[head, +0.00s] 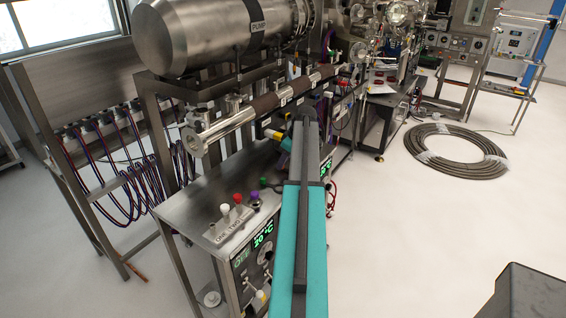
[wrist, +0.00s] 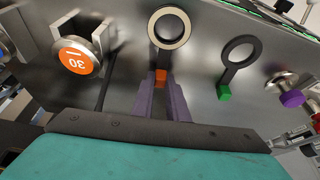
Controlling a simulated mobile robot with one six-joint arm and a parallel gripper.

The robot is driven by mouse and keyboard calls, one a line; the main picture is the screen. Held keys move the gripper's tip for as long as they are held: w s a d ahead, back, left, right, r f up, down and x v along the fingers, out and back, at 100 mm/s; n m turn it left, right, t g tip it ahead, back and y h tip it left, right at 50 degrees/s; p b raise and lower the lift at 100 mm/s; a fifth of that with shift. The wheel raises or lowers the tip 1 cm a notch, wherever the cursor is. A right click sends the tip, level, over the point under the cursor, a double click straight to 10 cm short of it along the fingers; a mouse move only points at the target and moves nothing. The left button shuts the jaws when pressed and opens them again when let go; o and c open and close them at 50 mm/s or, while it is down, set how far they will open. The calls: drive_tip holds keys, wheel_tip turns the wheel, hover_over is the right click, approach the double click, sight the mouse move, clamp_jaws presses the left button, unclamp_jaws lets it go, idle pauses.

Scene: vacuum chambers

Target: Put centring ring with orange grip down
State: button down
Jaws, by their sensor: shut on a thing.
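The centring ring with orange grip (wrist: 170,28) shows in the wrist view as a pale ring with a dark rim. A short dark stem joins it to its orange grip (wrist: 161,76). My gripper (wrist: 161,84) has its purple fingers shut on the orange grip. The ring is in front of a grey steel surface (wrist: 205,55); I cannot tell whether it touches that surface. In the head view my arm hides the ring and the fingertips.
A similar dark ring with green grip (wrist: 240,52) is right of the held ring. A clamp-like part with an orange "30" disc (wrist: 76,56) is left, and a purple knob (wrist: 291,98) is right. The steel bench (head: 185,205) carries several coloured caps.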

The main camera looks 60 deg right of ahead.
drive_tip(key=shift+f, duration=0.15)
drive_tip(key=c, duration=1.7)
unclamp_jaws()
drive_tip(key=shift+c, duration=0.2)
drive_tip(key=b+v, duration=0.2)
drive_tip(key=v, duration=1)
drive_tip(key=shift+b, duration=0.35)
